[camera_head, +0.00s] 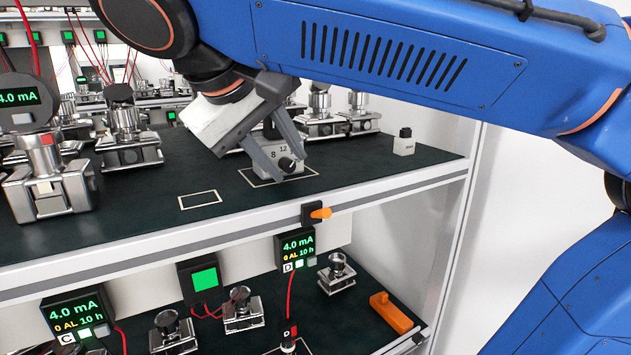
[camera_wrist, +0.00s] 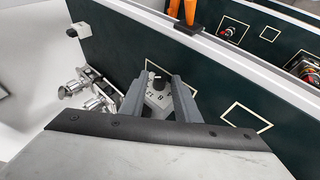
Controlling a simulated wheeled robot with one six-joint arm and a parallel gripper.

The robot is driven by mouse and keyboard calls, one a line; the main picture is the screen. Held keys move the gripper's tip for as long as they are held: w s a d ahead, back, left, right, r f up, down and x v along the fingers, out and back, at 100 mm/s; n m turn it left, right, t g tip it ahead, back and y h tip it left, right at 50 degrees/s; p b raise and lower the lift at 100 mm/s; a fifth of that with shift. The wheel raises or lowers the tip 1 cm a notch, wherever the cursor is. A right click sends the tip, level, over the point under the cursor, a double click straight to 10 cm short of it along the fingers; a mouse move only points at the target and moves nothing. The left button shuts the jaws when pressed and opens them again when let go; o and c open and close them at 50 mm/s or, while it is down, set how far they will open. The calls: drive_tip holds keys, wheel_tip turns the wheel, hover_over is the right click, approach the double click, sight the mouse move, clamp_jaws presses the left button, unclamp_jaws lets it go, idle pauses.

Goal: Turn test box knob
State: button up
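The test box (camera_head: 271,156) is a small light grey box with the marks 8 and 12 and a dark round knob (camera_head: 287,164). It stands inside a pale outlined rectangle on the dark upper shelf. In the wrist view the box (camera_wrist: 157,99) and its knob (camera_wrist: 159,83) show between the two fingers. My gripper (camera_head: 291,168) reaches down at a slant with its fingers apart, one on each side of the knob. In the wrist view the gripper (camera_wrist: 158,78) is open, with gaps beside the knob. Finger contact with the box is unclear.
A small white block with a black top (camera_head: 404,143) stands to the right. Metal fixtures (camera_head: 124,140) stand left and behind. An empty outlined rectangle (camera_head: 200,199) lies left of the box. An orange lever (camera_head: 320,213) sits on the shelf's front edge.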

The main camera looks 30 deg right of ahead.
drive_tip(key=shift+d+r+m+y, duration=0.15)
drive_tip(key=shift+d+m+y, duration=0.1)
drive_tip(key=shift+y, duration=0.8)
drive_tip(key=shift+d+r+m+y, duration=0.1)
drive_tip(key=shift+d+m+y, duration=0.1)
drive_tip(key=shift+y, duration=0.85)
drive_tip(key=shift+d, duration=0.1)
drive_tip(key=shift+d+m+y, duration=0.25)
drive_tip(key=shift+d+y, duration=0.05)
drive_tip(key=shift+y, duration=0.9)
drive_tip(key=shift+d+m+y, duration=0.2)
drive_tip(key=shift+d+y, duration=0.05)
drive_tip(key=shift+y, duration=0.95)
